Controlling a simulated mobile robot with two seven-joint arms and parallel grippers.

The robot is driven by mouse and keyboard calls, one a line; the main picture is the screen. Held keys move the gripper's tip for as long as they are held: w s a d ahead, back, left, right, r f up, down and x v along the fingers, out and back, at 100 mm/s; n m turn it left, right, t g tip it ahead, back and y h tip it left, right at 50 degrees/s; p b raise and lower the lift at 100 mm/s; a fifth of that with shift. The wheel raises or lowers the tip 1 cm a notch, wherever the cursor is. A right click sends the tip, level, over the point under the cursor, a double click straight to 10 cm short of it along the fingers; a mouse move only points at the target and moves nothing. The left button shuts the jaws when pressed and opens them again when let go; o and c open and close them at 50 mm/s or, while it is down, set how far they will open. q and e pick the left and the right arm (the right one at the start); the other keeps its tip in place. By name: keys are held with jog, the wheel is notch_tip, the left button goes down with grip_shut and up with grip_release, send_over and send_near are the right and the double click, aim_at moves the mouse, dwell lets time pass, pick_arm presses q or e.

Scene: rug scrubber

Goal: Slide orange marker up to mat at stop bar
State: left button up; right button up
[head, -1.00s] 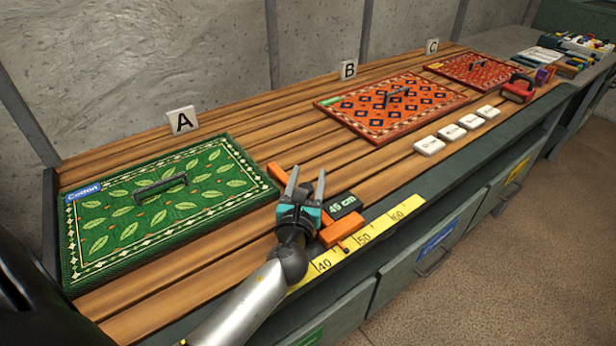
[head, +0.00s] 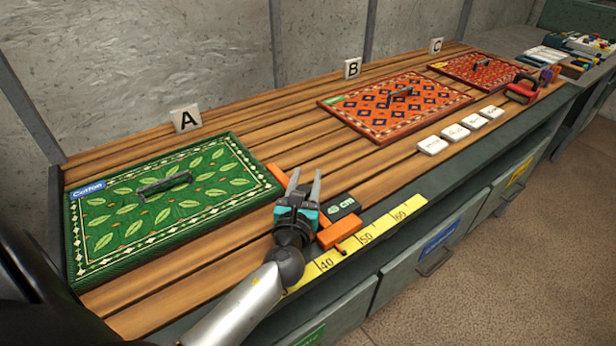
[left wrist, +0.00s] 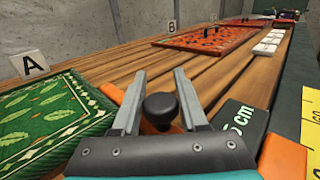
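I cannot make out the stop bar for sure. My right gripper is not in view.
A yellow ruler (head: 379,230) runs along the front edge. A red-orange mat (head: 440,97), white tiles (head: 433,145) and a farther red mat (head: 500,70) lie to the right. Signs A (head: 185,119), B and C stand behind. Bare slats lie right of the marker.

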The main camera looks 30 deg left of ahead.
pick_arm(q)
jog(key=o, duration=0.4)
jog(key=v, duration=1.5)
jog(key=shift+f+b, duration=0.1)
jog(key=shift+b, duration=0.25)
jog(key=shift+s, duration=0.1)
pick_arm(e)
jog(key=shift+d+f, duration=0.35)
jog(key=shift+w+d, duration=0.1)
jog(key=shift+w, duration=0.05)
pick_arm(q)
jog(key=shift+d, duration=0.1)
